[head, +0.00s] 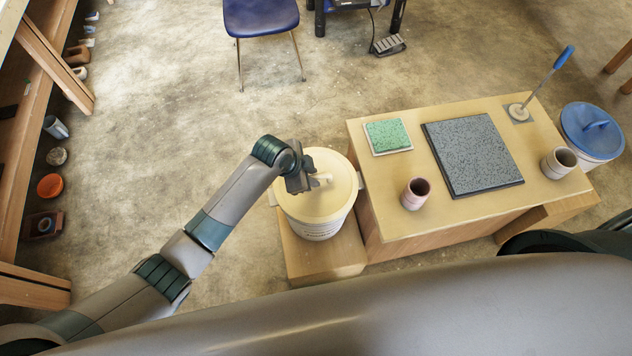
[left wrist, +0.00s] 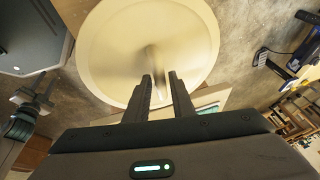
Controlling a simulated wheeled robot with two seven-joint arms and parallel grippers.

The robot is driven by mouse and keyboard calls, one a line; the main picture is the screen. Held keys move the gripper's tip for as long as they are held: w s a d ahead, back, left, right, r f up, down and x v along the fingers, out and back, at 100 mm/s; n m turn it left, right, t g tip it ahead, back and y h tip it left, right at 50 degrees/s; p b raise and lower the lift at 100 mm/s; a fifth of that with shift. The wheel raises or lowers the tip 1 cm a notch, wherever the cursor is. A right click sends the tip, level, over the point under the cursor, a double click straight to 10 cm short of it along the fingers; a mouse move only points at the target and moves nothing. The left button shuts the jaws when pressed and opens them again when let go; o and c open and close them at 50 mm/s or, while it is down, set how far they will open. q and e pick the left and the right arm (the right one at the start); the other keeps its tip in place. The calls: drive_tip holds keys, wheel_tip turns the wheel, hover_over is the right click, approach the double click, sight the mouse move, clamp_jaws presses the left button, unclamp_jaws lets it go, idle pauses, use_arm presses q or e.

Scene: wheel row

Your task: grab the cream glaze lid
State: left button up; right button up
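The cream glaze lid (head: 337,203) is a round, pale cream disc lying on top of a white bucket (head: 322,231) in the head view. It also fills the upper middle of the left wrist view (left wrist: 113,55). A small raised handle (head: 321,181) stands at its middle. My left gripper (head: 303,183) is over the lid, right by the handle. In the left wrist view its two fingers (left wrist: 160,78) are apart, with the handle just beyond the gap between the tips. Whether a finger touches the handle I cannot tell.
The bucket stands on a low wooden step beside a table (head: 400,229). The table holds a green tile (head: 387,135), a speckled slab (head: 472,155), a pink cup (head: 415,193) and a grey cup (head: 558,162). A blue-lidded bucket (head: 592,131) stands at the far right.

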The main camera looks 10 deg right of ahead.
use_arm(q)
clamp_jaws()
drive_tip(key=shift+r, duration=0.15)
drive_tip(key=shift+w+r, duration=0.1)
drive_tip(key=shift+r, duration=0.35)
drive_tip(key=r+b, duration=0.1)
drive_tip(key=d+r, duration=0.1)
drive_tip(key=r, duration=0.1)
drive_tip(key=shift+s+r+b, duration=0.15)
drive_tip(key=shift+s+b, duration=0.05)
drive_tip(key=shift+b, duration=0.15)
drive_tip(key=s+d+r+b, duration=0.2)
drive_tip(key=s+d+r, duration=0.2)
drive_tip(key=d, duration=0.5)
wheel_tip(320, 180, up, 3)
drive_tip(key=shift+s+d+f+b, duration=0.2)
drive_tip(key=shift+s+d+b, duration=0.1)
drive_tip(key=shift+d+b, duration=0.05)
